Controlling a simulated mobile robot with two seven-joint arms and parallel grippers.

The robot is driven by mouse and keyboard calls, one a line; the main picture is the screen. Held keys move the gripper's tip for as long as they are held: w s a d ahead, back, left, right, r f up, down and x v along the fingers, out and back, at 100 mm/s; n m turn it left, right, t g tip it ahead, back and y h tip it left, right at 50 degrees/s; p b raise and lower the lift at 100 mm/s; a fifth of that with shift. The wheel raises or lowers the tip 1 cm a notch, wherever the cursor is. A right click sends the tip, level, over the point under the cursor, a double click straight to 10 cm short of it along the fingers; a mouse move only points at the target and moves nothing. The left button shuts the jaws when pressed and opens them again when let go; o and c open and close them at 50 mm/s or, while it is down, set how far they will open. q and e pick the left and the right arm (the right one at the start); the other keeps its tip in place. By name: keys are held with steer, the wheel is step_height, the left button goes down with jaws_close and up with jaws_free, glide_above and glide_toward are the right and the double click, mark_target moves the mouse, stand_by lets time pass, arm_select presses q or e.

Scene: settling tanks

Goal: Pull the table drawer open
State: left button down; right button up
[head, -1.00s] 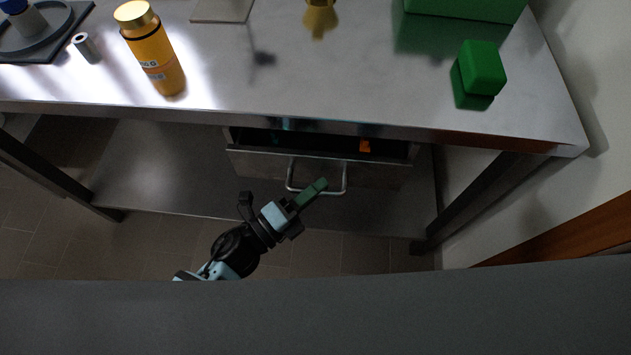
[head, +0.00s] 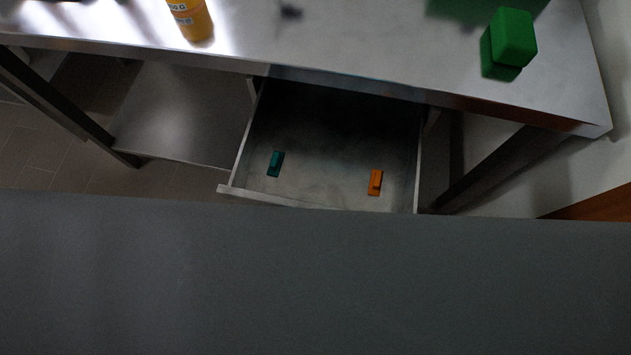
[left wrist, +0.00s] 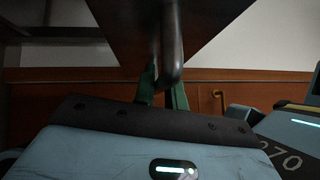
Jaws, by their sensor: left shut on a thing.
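The table drawer (head: 330,186) is pulled well out from under the metal table (head: 350,83) in the head view. A teal block (head: 275,163) and an orange block (head: 376,182) lie apart on its floor. In the left wrist view, my left gripper (left wrist: 163,92) has its green fingers on either side of the drawer's metal bar handle (left wrist: 172,45), shut on it. The drawer's underside and front show above the handle there. My left gripper and the handle are hidden in the head view by the grey surface in front.
On the table top stand an orange-yellow bottle (head: 191,20) and a green box-shaped item (head: 513,38). A lower shelf (head: 180,115) lies left of the drawer. Table legs stand either side, and a wall is at the right.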

arm_select(q)
steer(key=shift+s, duration=0.2)
steer(key=c, duration=1.5)
jaws_free()
steer(key=shift+o, duration=0.2)
steer(key=shift+a, duration=0.1)
steer(key=b+v, duration=0.1)
steer(key=v, duration=0.6)
steer(key=shift+s+a, duration=0.25)
steer(key=shift+a, duration=0.05)
